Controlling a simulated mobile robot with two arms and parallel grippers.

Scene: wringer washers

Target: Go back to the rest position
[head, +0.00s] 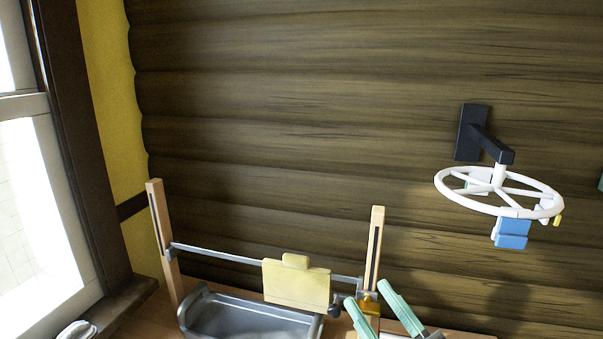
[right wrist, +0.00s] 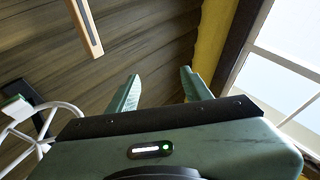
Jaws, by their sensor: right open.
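My right gripper (head: 366,291) is at the bottom of the head view, its two green fingers apart beside the right wooden post (head: 375,245). In the right wrist view its fingers (right wrist: 160,75) are spread with nothing between them. My left gripper is not in view.
A metal bar (head: 215,255) with a yellow block (head: 296,288) spans to the left post (head: 163,240), above a grey basin (head: 250,318). A white wheel (head: 498,190) with a blue piece (head: 512,233) hangs on a black wall bracket (head: 470,132). A window (head: 35,200) is left.

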